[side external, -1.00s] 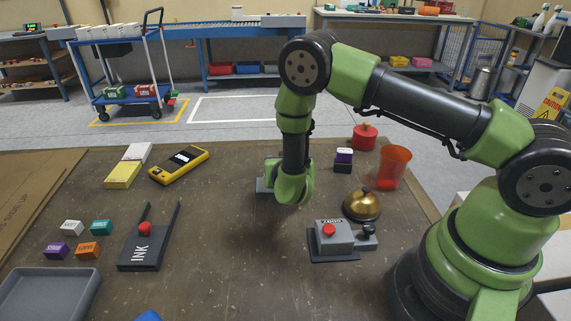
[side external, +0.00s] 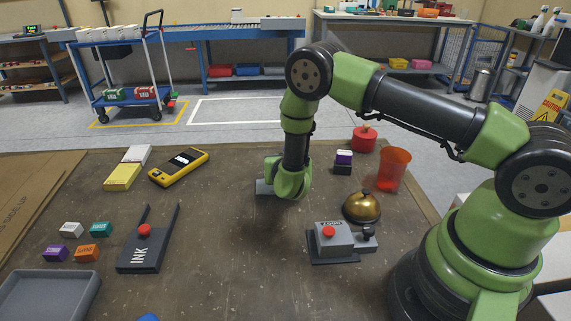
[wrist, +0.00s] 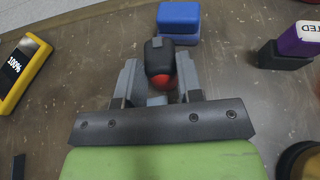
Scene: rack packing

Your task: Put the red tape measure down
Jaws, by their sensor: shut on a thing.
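My gripper (wrist: 160,75) is shut on a black and red rounded thing, the red tape measure (wrist: 163,56), in the wrist view. Its black part shows between and beyond the fingers, with red below it. In the side external view my gripper (side external: 287,182) points down over the middle of the table, and the tape measure is hidden behind the wrist. I cannot tell whether it touches the table.
A blue box (wrist: 178,20) is just beyond the tape measure. Purple and black blocks (side external: 343,162), a red round container (side external: 364,139), a translucent red cup (side external: 393,169) and a brass bell (side external: 361,207) stand right. A yellow meter (side external: 179,167) lies left. The table's front middle is clear.

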